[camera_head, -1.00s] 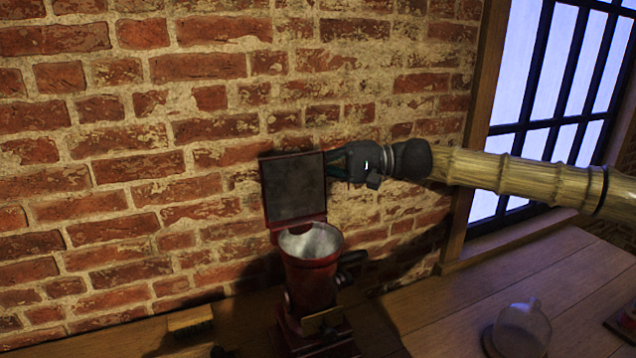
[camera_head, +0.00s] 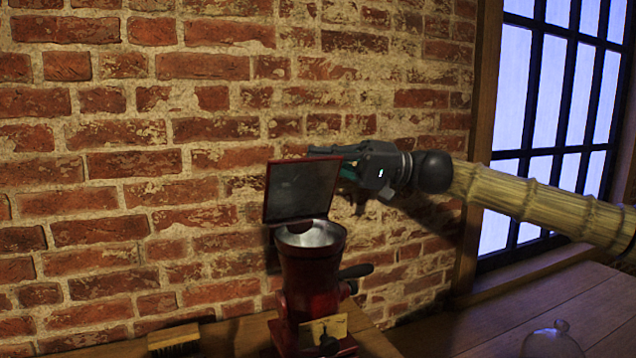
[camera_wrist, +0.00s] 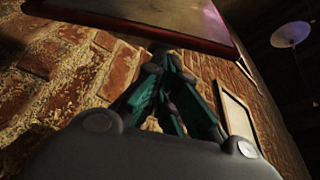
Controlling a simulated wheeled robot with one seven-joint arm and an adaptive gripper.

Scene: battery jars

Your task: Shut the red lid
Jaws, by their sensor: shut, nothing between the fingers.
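A red machine (camera_head: 309,283) like a grinder stands on the wooden counter by the brick wall, with a pale round bowl opening (camera_head: 311,236) at its top. Its square red lid (camera_head: 300,191), dark on the inner face, stands raised above the back of the opening, tilted a little. My gripper (camera_head: 318,152) is shut and empty, reaching in from the right behind the lid's upper right edge. In the wrist view the shut fingers (camera_wrist: 160,52) point up to the lid's red edge (camera_wrist: 140,30). Whether they touch it I cannot tell.
A brush (camera_head: 174,341) lies on the counter to the left of the machine. A dark handle (camera_head: 356,271) sticks out at the machine's right. A glass vessel (camera_head: 551,341) stands at the lower right. A barred window (camera_head: 545,95) is at the right.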

